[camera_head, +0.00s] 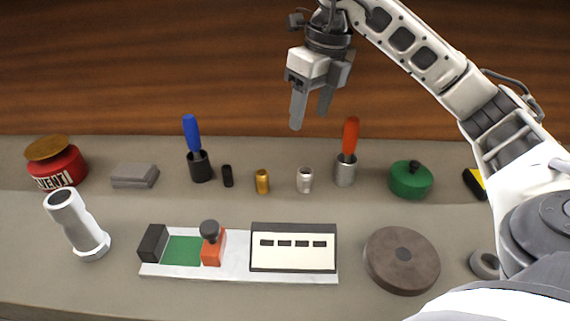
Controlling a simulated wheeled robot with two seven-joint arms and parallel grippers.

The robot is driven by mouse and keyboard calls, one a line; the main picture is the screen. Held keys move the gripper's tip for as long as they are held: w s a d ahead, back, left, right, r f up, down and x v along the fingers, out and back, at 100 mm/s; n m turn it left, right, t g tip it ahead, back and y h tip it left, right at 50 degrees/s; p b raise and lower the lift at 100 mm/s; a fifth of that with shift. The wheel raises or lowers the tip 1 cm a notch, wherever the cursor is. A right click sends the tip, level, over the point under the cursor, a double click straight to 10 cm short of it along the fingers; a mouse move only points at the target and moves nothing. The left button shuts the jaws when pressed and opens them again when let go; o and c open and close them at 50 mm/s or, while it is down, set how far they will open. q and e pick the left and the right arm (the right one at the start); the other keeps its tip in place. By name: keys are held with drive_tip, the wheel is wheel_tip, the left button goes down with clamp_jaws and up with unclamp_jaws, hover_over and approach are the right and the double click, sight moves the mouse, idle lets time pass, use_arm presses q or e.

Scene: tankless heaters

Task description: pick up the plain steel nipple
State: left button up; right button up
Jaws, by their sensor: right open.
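The plain steel nipple (305,180) is a small silvery cylinder standing upright on the bench, right of the middle. A brass-coloured nipple (262,182) and a black one (228,176) stand to its left. My right gripper (311,118) is open and empty, with its fingers pointing down. In the picture it is above the steel nipple and apart from it. My left gripper is not in view.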

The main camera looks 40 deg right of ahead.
hover_over(306, 170)
wheel_tip(306, 170, down, 10)
drive_tip(key=shift+d+r+b, duration=0.15)
drive_tip(key=shift+r+b, duration=0.05)
drive_tip(key=shift+b, duration=0.25)
drive_tip(key=f, duration=0.5)
drive_tip(key=shift+s+a, duration=0.1)
drive_tip(key=shift+a, duration=0.1)
drive_tip(key=shift+f, duration=0.3)
drive_tip(key=shift+c, duration=0.2)
drive_tip(key=c, duration=1)
